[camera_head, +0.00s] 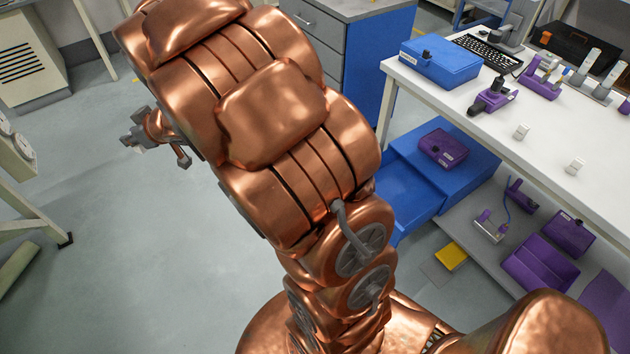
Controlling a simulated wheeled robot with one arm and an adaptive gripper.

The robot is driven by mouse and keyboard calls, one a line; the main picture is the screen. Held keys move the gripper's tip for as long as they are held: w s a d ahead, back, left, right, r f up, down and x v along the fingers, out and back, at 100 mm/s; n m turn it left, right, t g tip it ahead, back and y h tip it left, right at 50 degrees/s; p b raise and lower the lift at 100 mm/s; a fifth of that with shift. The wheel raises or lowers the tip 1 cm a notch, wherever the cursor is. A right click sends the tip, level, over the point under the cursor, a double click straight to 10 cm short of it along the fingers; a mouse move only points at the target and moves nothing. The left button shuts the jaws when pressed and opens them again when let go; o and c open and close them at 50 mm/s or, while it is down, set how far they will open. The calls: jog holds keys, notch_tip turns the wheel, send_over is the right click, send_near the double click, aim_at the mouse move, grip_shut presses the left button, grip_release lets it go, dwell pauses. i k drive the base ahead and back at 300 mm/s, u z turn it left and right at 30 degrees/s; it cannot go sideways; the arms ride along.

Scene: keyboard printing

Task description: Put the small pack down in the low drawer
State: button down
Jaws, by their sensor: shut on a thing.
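My gripper (143,132) shows small at the left, beyond my large copper arm, above the open floor. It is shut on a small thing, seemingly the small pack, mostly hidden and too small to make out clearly. An open blue drawer (402,194) sits low, near the floor, at the left end of the white table. It juts out from a low blue unit (468,170). My gripper is far to the left of this drawer, and my arm stands between them in the picture. The drawer's left part is hidden by my arm.
The white table (480,115) holds a blue box (440,62), a keyboard (487,50) and purple devices. A purple case (443,147) lies on the low blue unit. Purple bins (540,268) stand on the lower shelf. A grey cabinet (315,45) is behind.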

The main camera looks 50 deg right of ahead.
aim_at(390, 188)
jog(key=z, duration=0.9)
jog(key=i, duration=0.85)
jog(key=z, duration=0.8)
